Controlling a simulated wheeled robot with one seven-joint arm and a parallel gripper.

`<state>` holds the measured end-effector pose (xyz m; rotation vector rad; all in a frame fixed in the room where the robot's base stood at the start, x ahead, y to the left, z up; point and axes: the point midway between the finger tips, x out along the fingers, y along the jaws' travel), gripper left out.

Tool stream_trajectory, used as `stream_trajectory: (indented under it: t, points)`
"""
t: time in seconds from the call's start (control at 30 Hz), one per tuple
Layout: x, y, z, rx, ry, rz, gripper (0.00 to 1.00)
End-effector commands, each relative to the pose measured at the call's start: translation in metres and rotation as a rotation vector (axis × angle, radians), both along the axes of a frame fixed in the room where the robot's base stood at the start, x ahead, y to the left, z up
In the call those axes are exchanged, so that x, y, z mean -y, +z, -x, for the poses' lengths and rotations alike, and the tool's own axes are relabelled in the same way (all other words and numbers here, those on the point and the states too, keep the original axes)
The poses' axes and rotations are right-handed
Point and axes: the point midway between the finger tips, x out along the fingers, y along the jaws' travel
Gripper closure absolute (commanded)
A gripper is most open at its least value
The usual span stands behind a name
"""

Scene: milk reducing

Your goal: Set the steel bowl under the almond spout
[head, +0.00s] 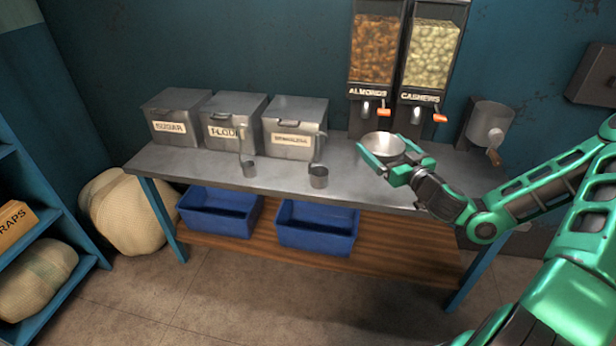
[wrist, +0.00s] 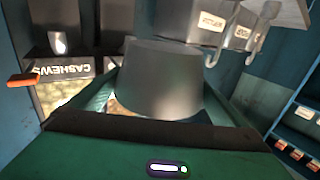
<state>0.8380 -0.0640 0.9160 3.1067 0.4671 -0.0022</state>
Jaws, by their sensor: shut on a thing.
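The steel bowl (head: 382,144) is held level in my gripper (head: 384,160), above the right part of the steel table. In the wrist view the bowl (wrist: 158,78) fills the middle, between the green fingers. The almond dispenser (head: 374,50) hangs on the wall behind, with its label, spout (head: 366,108) and orange handle. In the head view the bowl is below and slightly in front of the almond spout. I cannot tell whether it is directly under it or touches the table.
The cashew dispenser (head: 431,55) hangs right of the almonds. A hand-cranked grey device (head: 490,122) is at the table's right end. Three labelled bins (head: 235,120) stand at the back left. Two metal scoops (head: 318,176) are near the front edge. The table (head: 215,170) has clear room between.

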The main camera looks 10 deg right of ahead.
Motion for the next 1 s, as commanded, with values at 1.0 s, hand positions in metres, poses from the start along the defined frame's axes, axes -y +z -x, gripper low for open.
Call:
stream_trajectory:
  t: [1.0]
  points:
    - [-0.025, -0.089, -0.078, -0.004, 0.223, -0.005, 0.28]
